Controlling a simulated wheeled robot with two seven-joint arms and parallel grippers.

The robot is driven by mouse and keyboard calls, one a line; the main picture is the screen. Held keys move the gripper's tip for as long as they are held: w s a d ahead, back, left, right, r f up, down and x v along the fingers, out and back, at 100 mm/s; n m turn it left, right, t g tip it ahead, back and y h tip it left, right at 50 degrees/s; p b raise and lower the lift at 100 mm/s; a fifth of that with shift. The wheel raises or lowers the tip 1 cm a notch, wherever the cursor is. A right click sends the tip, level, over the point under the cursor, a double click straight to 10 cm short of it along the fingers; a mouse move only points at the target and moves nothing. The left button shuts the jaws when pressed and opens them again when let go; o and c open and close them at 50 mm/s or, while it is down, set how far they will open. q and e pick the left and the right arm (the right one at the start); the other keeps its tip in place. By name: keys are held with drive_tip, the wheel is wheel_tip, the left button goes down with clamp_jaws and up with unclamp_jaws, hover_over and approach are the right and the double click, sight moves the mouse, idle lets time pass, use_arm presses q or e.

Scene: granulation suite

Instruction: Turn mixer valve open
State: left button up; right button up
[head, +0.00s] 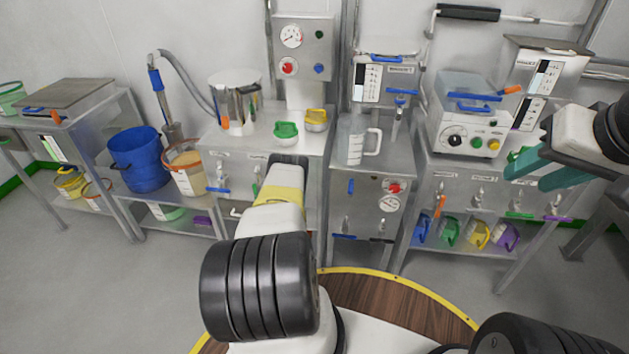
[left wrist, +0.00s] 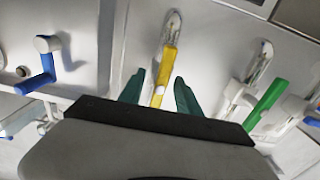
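In the left wrist view, a valve with a yellow lever handle (left wrist: 168,65) hangs on a pale metal front panel. My left gripper (left wrist: 160,85) is open, with one green finger on each side of the yellow handle. I see gaps between the fingers and the handle. In the head view my left arm hides this gripper and valve. My right gripper (head: 530,173) is open and empty in the head view, in front of the right-hand bench. No readable label shows which valve is the mixer's.
A green-handled valve (left wrist: 265,105) is close right of the left gripper, and a blue-handled one (left wrist: 38,75) is to its left. A clear jug (head: 353,140) stands on the middle cabinet. A blue bucket (head: 140,158) is at left. Front floor is clear.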

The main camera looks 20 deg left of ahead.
use_arm(q)
drive_tip(key=v, duration=0.7)
drive_tip(key=shift+s+d, duration=0.15)
drive_tip(key=shift+s, duration=0.25)
